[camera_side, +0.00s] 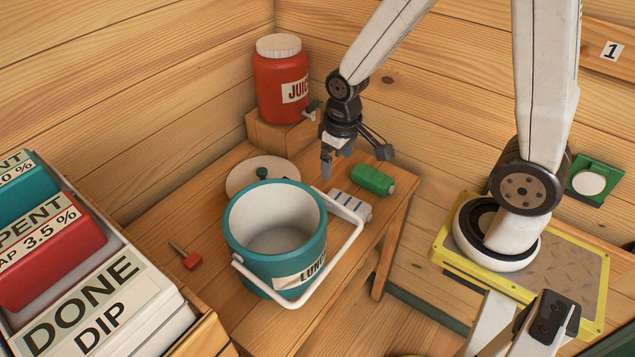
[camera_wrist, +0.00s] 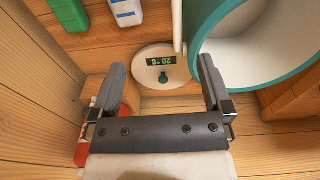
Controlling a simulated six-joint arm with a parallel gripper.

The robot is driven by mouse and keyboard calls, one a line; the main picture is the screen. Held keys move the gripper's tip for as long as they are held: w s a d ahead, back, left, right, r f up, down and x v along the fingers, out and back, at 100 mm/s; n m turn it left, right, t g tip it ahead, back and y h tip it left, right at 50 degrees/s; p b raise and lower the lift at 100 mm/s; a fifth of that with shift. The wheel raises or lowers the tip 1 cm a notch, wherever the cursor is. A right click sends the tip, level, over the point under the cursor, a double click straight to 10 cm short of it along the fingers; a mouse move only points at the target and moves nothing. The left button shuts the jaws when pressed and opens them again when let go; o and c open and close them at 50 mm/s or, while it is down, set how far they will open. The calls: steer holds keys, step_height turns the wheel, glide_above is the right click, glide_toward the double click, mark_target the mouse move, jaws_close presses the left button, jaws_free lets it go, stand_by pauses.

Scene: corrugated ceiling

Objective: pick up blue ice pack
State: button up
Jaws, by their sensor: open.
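A small white block with blue stripes (camera_side: 350,206) lies on the wooden bench, just right of the teal bucket and partly behind its handle. It is the only pack with blue on it that I see, and it also shows at the top of the wrist view (camera_wrist: 126,13), cut by the edge. My gripper (camera_side: 355,158) is open and empty above the bench, behind and above the block.
A green bottle-like pack (camera_side: 373,180) lies close behind the striped block. The teal bucket (camera_side: 240,238) is open, with its white handle (camera_side: 340,262) leaning right.

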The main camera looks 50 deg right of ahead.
steer(key=w+d+f+g, duration=0.3)
steer(key=d+f, duration=0.1)
steer(key=f, duration=0.2)
steer(key=g, duration=0.3)
glide_toward(347, 201)
steer(key=x, duration=0.2)
steer(key=shift+s+a+f, duration=0.15)
steer(key=shift+s+f, duration=0.05)
steer(key=shift+f, duration=0.15)
steer(key=shift+x, duration=1.25)
steer(key=shift+f, duration=0.1)
steer(key=shift+t, duration=0.3)
steer(key=shift+x, duration=2.5)
steer(key=shift+s, duration=0.15)
steer(key=c, duration=1.3)
